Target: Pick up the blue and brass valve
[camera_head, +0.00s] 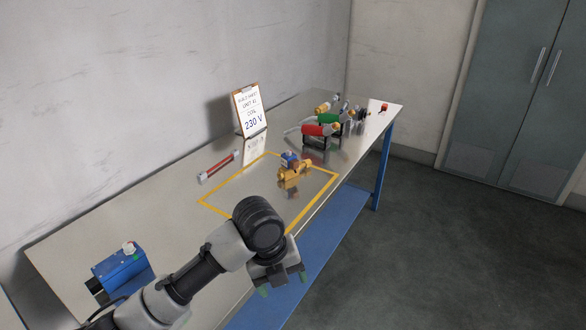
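The blue and brass valve (294,173) stands on the steel table inside a yellow taped outline. Its blue block is on top and its brass body below. My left gripper (283,285) hangs at the table's front edge, nearer to me than the valve and clearly apart from it. Its two fingers are spread, with green at the tips, and nothing shows between them. My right gripper is not in view.
The table (180,211) carries a clipboard reading 230 V (251,110), a red-and-white bar (219,167) and a blue box (120,266). Red (317,130) and green-ended parts on a dark stand, with other parts, are behind the valve. A blue shelf (300,268) lies below.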

